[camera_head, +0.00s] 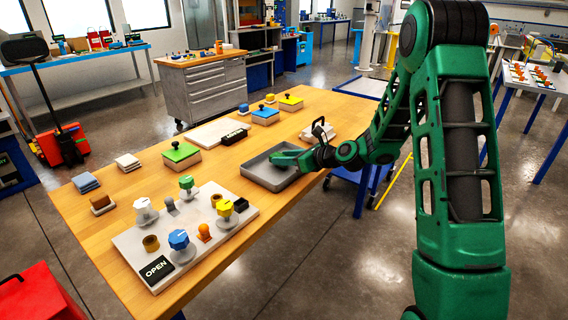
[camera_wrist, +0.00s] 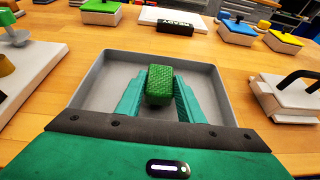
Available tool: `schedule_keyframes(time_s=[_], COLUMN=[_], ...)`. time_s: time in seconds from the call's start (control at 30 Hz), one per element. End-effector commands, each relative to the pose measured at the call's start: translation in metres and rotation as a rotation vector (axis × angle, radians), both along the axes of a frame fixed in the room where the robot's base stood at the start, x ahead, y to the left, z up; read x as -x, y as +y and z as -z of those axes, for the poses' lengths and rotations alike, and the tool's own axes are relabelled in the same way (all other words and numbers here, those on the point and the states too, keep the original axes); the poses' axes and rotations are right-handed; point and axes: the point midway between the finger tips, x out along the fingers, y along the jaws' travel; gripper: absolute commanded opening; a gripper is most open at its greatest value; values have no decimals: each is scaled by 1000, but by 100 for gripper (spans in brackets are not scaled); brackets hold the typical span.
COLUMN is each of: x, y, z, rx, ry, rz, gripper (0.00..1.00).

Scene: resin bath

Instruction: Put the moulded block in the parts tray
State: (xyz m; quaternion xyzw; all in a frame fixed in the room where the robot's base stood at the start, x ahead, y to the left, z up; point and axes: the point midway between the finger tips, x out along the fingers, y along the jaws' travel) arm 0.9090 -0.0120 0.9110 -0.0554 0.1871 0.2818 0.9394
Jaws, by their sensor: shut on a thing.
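The moulded block (camera_wrist: 159,84) is green with a textured surface, and shows in the wrist view between my gripper's fingers. My gripper (camera_head: 279,157) reaches over the grey parts tray (camera_head: 256,176) on the wooden table. In the wrist view my gripper (camera_wrist: 160,97) is shut on the block, with one finger on each side. The block is within the outline of the tray (camera_wrist: 82,93). I cannot tell whether the block touches the tray floor. In the head view the block cannot be told apart from my green gripper.
A white board with knobs and an OPEN sign (camera_head: 157,270) lies at the table's near left. Lidded boxes with green (camera_head: 181,152), blue (camera_head: 265,116) and yellow (camera_head: 290,102) tops stand behind the tray. A white block with a black handle (camera_head: 318,130) stands close to its right.

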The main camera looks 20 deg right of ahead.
Motion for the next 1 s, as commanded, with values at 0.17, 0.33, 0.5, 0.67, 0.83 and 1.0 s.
schedule_keyframes(time_s=[0.17, 0.33, 0.5, 0.67, 0.83, 1.0], x=[0, 0, 0, 0, 0, 7], y=[0, 0, 0, 0, 0, -6], z=[15, 15, 16, 16, 16, 11], rx=[0, 0, 1, 1, 1, 1], ry=[0, -1, -1, -1, -1, 0], rz=[0, 0, 0, 0, 0, 2], gripper=[11, 11, 44, 53, 53, 53])
